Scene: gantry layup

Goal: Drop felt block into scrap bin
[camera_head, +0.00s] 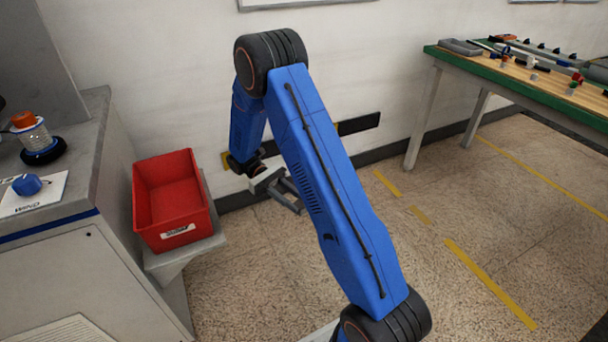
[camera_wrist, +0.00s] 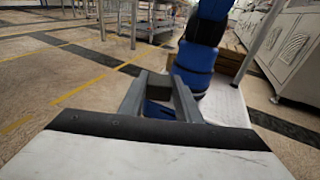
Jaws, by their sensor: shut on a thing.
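The red scrap bin (camera_head: 150,222) stands on a small grey shelf at the left in the head view, with a white label on its front. No block shows inside it. My gripper (camera_head: 290,200) is to the right of the bin, apart from it, partly behind my blue arm. In the wrist view, my gripper (camera_wrist: 160,84) is shut on a dark grey-green block (camera_wrist: 159,87), the felt block, held between the two grey fingers. The block is hard to make out in the head view.
A grey cabinet (camera_head: 100,130) at the left carries an orange-topped jar (camera_head: 30,130) and a blue item (camera_head: 27,184) on a white card. A green-edged workbench (camera_head: 500,75) with tools stands at the right. The speckled floor between is open, with yellow line marks.

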